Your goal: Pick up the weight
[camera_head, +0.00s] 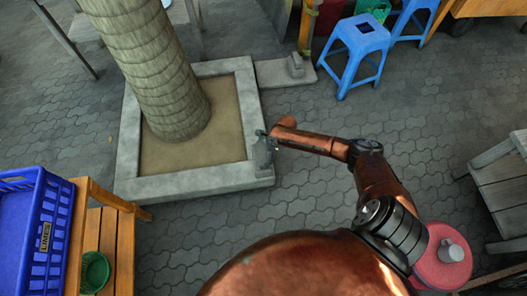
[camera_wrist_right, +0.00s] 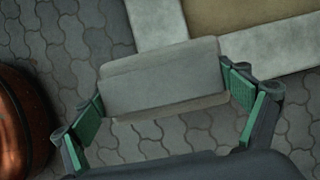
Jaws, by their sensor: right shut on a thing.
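The weight (camera_wrist_right: 165,80) is a plain grey block with rounded edges. In the right wrist view it sits between the green pads of my right gripper (camera_wrist_right: 167,92), which is shut on it. In the head view my right gripper (camera_head: 266,135) is small and dark, at the near right corner of the tree planter. The grey weight (camera_head: 263,156) shows there just below it, hard to tell from the stone. Whether the weight touches the planter or paving is unclear. My left gripper is not in view.
The square stone planter (camera_head: 125,165) surrounds a palm trunk (camera_head: 150,65). A grey object (camera_head: 295,66) rests on a slab (camera_head: 270,74) behind. A blue stool (camera_head: 361,40), blue crate (camera_head: 48,235), wooden bench (camera_head: 125,240) and red round item (camera_head: 440,270) stand around.

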